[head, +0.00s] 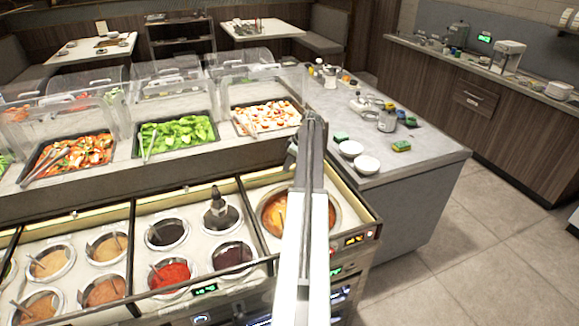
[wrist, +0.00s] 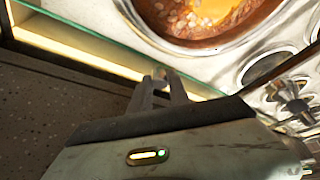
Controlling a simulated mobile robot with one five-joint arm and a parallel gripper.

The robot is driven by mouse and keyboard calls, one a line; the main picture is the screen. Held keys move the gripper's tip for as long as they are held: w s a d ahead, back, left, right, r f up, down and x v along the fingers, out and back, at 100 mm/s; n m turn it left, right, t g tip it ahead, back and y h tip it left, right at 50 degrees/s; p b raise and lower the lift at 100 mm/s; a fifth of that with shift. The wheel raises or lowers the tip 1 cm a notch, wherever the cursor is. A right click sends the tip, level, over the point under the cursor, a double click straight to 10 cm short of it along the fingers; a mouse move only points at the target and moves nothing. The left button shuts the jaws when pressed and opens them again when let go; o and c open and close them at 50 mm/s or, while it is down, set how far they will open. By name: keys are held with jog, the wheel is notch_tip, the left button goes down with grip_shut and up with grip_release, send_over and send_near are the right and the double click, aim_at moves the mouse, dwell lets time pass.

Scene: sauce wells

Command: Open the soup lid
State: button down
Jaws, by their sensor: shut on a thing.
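The soup well (head: 272,212) sits at the right end of the sauce counter, with orange-red soup showing beside my arm. In the wrist view the soup (wrist: 200,15) and its metal rim are at the top, uncovered in the part that shows. My gripper (wrist: 160,78) is below that rim in the wrist view, its fingers shut on a small pale piece, which appears to be part of the soup lid. The rest of the lid cannot be made out.
Sauce wells (head: 170,272) fill the counter to the left, one with a dark upright bottle-like thing (head: 216,205). Food trays (head: 175,134) under clear covers stand behind. A grey side counter (head: 400,165) holds white bowls and jars. Floor on the right is clear.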

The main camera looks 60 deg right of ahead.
jog(key=c, duration=1.2)
grip_release()
jog(key=shift+c, duration=0.2)
jog(key=p+v, duration=0.7)
jog(key=shift+s+r, duration=0.2)
jog(key=shift+r, duration=0.15)
